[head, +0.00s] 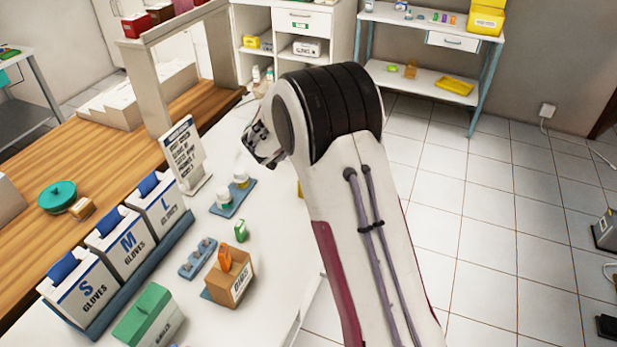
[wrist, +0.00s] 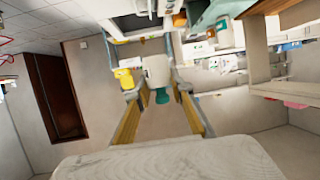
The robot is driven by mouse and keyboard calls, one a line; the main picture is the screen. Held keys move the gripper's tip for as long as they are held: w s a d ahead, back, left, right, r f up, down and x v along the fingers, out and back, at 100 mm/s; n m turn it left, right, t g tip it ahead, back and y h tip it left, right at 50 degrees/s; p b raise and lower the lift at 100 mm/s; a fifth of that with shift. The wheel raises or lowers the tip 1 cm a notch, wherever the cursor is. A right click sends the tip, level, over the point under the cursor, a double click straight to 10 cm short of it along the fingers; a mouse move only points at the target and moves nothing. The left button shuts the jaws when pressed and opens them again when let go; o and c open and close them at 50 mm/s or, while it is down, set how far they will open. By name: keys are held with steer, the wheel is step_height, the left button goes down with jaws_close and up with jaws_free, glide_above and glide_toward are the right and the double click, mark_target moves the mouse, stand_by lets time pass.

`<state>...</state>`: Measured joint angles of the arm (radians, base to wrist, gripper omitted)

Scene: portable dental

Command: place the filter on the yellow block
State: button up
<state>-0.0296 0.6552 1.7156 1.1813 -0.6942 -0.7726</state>
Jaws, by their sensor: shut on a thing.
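My gripper (head: 262,146) is at the left of my arm in the head view, above the far part of the white table, partly turned away. In the wrist view its two fingers (wrist: 158,92) close around a white piece with a teal-green end (wrist: 162,97), which I take to be the filter. I cannot make the filter out in the head view. A small yellow patch (head: 300,188) shows at the left edge of my arm on the table; it may be the yellow block, mostly hidden by the arm.
A sign (head: 184,152) stands near the gripper. Nearby are a blue tray with white jars (head: 241,180), a pegged blue rack (head: 197,258), a brown box (head: 230,278) with an orange item, a green-lidded box (head: 146,315) and glove boxes (head: 120,246). Bare tabletop shows between them.

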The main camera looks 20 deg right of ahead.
steer(key=s+f, duration=0.1)
steer(key=s, duration=0.5)
steer(key=shift+s+a+f, duration=0.2)
steer(key=shift+f, duration=0.1)
steer(key=shift+f+y, duration=0.1)
steer(key=shift+y, duration=0.2)
steer(key=shift+f, duration=3)
steer(key=shift+f, duration=1.9)
steer(key=shift+f, duration=0.15)
